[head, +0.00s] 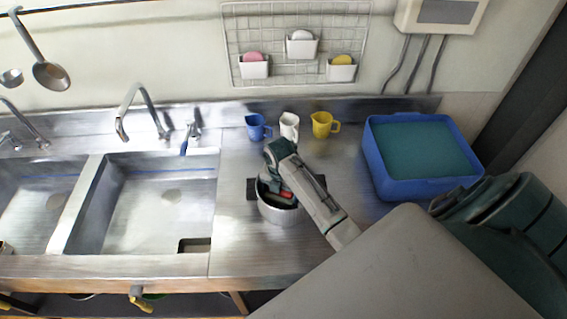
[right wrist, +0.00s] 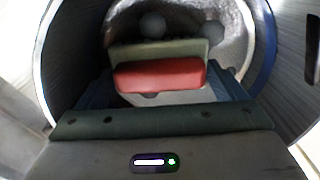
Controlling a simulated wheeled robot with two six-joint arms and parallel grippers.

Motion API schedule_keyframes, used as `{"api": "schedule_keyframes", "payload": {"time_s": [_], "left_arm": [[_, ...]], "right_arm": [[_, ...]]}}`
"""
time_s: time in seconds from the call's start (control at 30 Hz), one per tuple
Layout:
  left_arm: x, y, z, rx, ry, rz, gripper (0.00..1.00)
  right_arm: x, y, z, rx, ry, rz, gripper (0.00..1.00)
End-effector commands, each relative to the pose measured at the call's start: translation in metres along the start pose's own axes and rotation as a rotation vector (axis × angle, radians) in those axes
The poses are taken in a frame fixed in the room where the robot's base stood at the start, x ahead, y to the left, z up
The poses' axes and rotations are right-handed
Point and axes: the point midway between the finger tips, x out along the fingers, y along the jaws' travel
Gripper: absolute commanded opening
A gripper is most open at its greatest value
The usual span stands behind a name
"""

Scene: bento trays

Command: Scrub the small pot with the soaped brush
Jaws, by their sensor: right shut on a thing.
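The small pot (head: 279,214) is a silver metal pot with dark side handles, upright on the steel counter right of the sinks. My right gripper (head: 277,195) reaches down into it and is shut on the brush (head: 287,194), whose red part shows between the fingers. In the right wrist view the brush (right wrist: 160,75) is a red block with a grey-green strip beyond it, inside the pot's round wall (right wrist: 262,45). Its bristles and any soap on them cannot be made out. Grey rounded shapes show beyond the brush. My left gripper is not in view.
A blue tub (head: 388,184) with a teal inside stands right of the pot. Blue (head: 256,127), white (head: 289,126) and yellow (head: 322,124) cups stand behind it. Two sinks with taps are at left. A wall rack (head: 270,40) holds white bins. Counter between sink and pot is clear.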

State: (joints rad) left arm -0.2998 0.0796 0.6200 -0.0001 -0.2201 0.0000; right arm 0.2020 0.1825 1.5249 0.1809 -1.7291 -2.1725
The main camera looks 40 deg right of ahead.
Motion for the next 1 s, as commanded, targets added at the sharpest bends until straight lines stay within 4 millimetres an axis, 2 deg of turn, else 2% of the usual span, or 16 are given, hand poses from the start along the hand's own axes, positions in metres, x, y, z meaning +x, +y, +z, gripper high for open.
{"api": "schedule_keyframes", "payload": {"time_s": [0.23, 0.73, 1.0], "left_arm": [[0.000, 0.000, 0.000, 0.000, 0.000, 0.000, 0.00], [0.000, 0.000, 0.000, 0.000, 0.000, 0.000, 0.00], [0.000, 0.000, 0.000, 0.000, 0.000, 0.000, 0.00]], "right_arm": [[-0.007, 0.000, 0.001, 0.000, -0.003, 0.002, 0.72], [-0.056, 0.001, 0.001, 0.000, -0.002, 0.003, 0.72], [-0.061, 0.000, 0.000, 0.000, -0.001, 0.001, 0.72]]}}
